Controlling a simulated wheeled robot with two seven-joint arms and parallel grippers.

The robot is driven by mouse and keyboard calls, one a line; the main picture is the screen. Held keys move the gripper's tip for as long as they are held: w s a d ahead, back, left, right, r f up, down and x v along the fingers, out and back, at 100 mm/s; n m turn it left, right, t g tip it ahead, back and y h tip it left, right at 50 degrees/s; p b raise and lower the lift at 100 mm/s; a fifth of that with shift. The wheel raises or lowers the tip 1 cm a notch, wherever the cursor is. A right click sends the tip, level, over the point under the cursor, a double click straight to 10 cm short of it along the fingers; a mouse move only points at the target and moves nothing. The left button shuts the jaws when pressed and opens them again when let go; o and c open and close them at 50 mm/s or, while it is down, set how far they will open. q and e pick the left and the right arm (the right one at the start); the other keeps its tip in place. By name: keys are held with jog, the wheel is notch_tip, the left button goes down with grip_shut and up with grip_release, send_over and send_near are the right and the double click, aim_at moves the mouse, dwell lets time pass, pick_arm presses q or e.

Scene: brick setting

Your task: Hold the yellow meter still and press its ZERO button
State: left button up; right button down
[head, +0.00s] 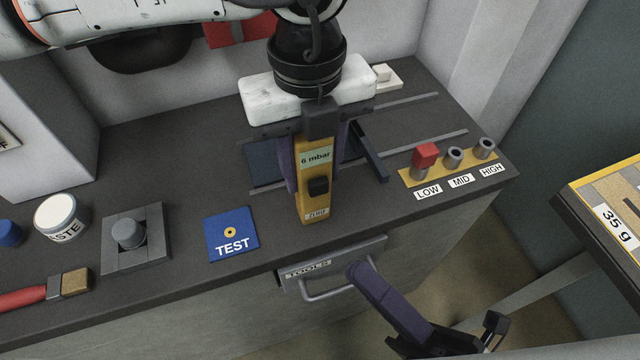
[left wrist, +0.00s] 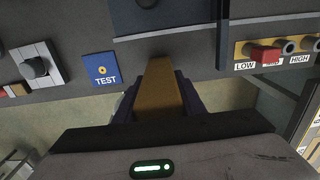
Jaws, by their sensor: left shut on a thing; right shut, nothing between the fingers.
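The yellow meter (head: 306,202) stands out over the front part of the dark counter, its display reading "6 mbar". A black button (head: 318,187) sits on its face, above a small label that appears to read ZERO (head: 317,214). My left gripper (head: 316,178) comes down from above and is shut on the meter, one purple finger along each side. The left wrist view shows the meter (left wrist: 160,88) between its fingers. Whether the meter touches the counter is unclear. My right gripper (head: 359,272) is shut and empty, low in front of the drawer, apart from the meter.
A blue TEST plate (head: 231,234) lies left of the meter. Further left are a grey knob block (head: 137,237), a white jar (head: 61,217) and a brush (head: 45,290). LOW, MID and HIGH posts (head: 454,158) stand right, a red cap on LOW. A TOOLS drawer handle (head: 335,288) juts out below.

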jog(key=shift+s+a+r+n+g+y, duration=0.2)
jog(key=shift+s+r+n+g+y, duration=0.2)
jog(key=shift+n+y, duration=0.15)
jog(key=shift+w, duration=0.1)
send_near(312, 188)
jog(key=shift+w+a+r, duration=0.3)
jog(key=shift+a+r, duration=0.55)
jog(key=shift+w+a+r, duration=0.3)
jog(key=shift+a+r, duration=0.55)
dwell(0.7)
jog(key=shift+w+a+h, duration=0.15)
jog(key=shift+w+h, duration=0.1)
jog(key=shift+w, duration=0.15)
jog(key=shift+w+a, duration=0.15)
jog(key=shift+w, duration=0.3)
dwell(0.6)
jog(key=shift+s, duration=0.1)
jog(key=shift+s+d, duration=0.3)
jog(key=shift+s, duration=0.45)
